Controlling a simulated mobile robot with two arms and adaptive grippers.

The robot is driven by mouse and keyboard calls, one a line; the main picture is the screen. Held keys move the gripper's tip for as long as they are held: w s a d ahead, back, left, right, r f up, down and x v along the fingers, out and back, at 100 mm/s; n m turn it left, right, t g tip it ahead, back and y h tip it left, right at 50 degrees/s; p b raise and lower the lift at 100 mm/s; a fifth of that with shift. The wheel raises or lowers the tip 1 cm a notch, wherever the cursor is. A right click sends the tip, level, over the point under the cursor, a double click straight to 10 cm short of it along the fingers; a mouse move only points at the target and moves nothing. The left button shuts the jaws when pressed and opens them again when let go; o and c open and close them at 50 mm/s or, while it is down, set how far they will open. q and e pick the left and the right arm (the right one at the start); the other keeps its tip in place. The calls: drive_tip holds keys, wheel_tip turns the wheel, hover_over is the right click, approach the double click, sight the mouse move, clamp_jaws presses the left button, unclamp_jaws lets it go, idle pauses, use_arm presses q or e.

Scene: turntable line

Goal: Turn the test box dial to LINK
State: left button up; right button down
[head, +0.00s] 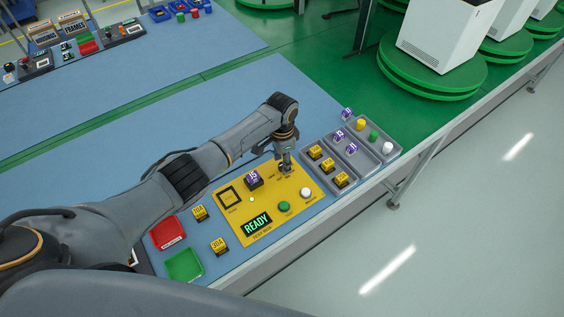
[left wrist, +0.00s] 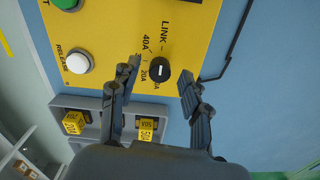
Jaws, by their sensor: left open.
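The yellow test box (head: 262,222) lies on the blue bench, its green display (head: 257,223) reading READY. In the left wrist view the dial (left wrist: 159,71) is a round black knob with a short white mark. LINK (left wrist: 167,30), 40A and 20A are printed around it, and another label is partly hidden by a finger. Which label the mark points to I cannot tell. My left gripper (head: 284,165) is over the panel's far right corner. In the wrist view its open fingers (left wrist: 159,72) stand on both sides of the knob, with visible gaps. My right gripper is not in view.
Grey trays with yellow blocks (head: 328,165) and purple-topped pieces (head: 351,149) stand right of the box. A green button (head: 285,206) and white button (head: 306,194) are on the panel. Red (head: 168,233) and green (head: 184,265) trays lie left. Bare bench is behind my arm.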

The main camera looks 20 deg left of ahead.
use_arm(q)
wheel_tip(320, 180, up, 11)
idle(0.3)
drive_tip(key=shift+f, duration=0.15)
idle(0.3)
